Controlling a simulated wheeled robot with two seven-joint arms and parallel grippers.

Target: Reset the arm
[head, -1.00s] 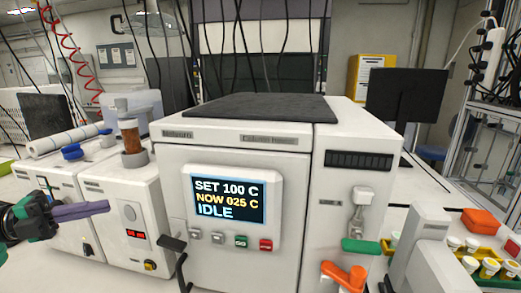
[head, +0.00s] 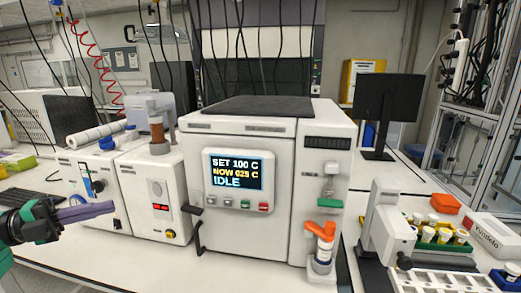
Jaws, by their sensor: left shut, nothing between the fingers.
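My left gripper (head: 110,208) comes in from the left edge of the head view. Its purple-grey fingers are shut and empty, pointing right in front of the small white units at the left. The white reactor (head: 245,245) stands in the middle. Its screen (head: 237,171) reads SET 100 C, NOW 025 C, IDLE, with a row of buttons below it. A green handle (head: 329,203) and an orange handle (head: 320,229) sit on its right side, above a small vial (head: 323,257) in a holder. My right gripper is not in view.
At the right stand a white instrument (head: 384,220), a yellow rack (head: 440,236) of capped vials, an orange box (head: 445,204) and a white tray (head: 445,283). A black monitor (head: 385,98) stands behind. The front strip of the bench at lower left is clear.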

